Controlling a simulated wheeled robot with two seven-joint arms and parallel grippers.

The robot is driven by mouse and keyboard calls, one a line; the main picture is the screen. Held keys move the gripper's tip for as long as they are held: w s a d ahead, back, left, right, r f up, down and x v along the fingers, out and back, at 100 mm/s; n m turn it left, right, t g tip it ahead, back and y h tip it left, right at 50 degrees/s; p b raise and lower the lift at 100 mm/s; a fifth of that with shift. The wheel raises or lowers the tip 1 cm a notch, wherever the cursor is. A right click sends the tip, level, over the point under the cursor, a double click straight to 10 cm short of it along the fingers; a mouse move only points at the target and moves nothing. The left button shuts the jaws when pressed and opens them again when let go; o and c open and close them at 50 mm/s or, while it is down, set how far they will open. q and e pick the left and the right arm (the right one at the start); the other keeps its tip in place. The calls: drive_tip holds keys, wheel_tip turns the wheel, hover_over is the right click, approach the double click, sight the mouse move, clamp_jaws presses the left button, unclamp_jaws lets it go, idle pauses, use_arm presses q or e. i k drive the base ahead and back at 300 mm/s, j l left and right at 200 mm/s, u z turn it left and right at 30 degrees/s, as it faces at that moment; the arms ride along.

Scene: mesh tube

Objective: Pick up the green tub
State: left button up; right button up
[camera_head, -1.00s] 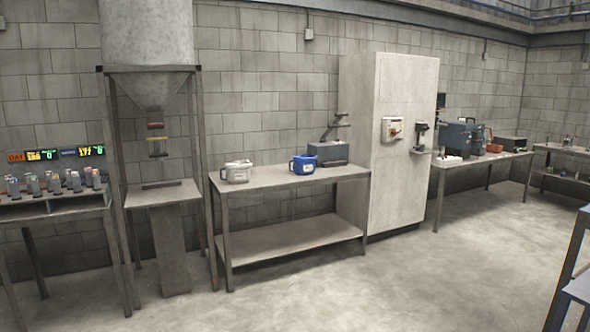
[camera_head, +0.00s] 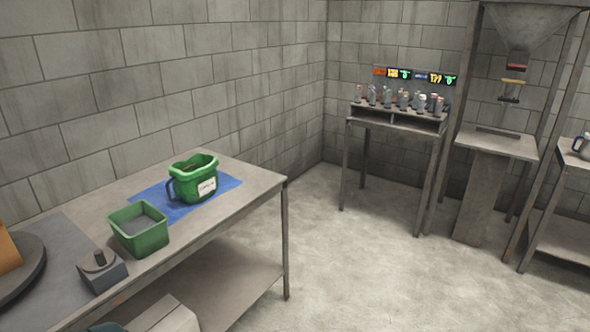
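A green tub (camera_head: 196,180) with a dark blue handle on its left side and a white label stands upright on a blue mat (camera_head: 226,186) near the far right end of the table (camera_head: 262,183) at the left. Its top is open and something brownish shows inside. A second green container (camera_head: 140,236), square and without a visible handle, stands nearer on the same table and has grey contents. Neither of my grippers is in view.
A small grey device (camera_head: 103,272) and a dark round plate (camera_head: 22,270) with an orange thing stand nearer on the table. A rack table of bottles (camera_head: 396,120) and a hopper stand (camera_head: 495,143) are at the back right. The floor (camera_head: 375,270) right of the table is clear.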

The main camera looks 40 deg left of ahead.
sight(141, 227)
drive_tip(key=k+u, duration=0.15)
drive_tip(key=u, duration=2.1)
drive_tip(key=i+l+u, duration=0.1)
drive_tip(key=l, duration=0.3)
drive_tip(key=i+l+u, duration=0.1)
drive_tip(key=l, duration=0.3)
drive_tip(key=i+l+u, duration=0.1)
drive_tip(key=i+l, duration=0.15)
drive_tip(key=l, duration=0.15)
drive_tip(key=i+l, duration=0.1)
drive_tip(key=l, duration=0.3)
drive_tip(key=i+l+u, duration=0.15)
drive_tip(key=l, duration=0.3)
drive_tip(key=i+l+u, duration=0.1)
drive_tip(key=l, duration=0.3)
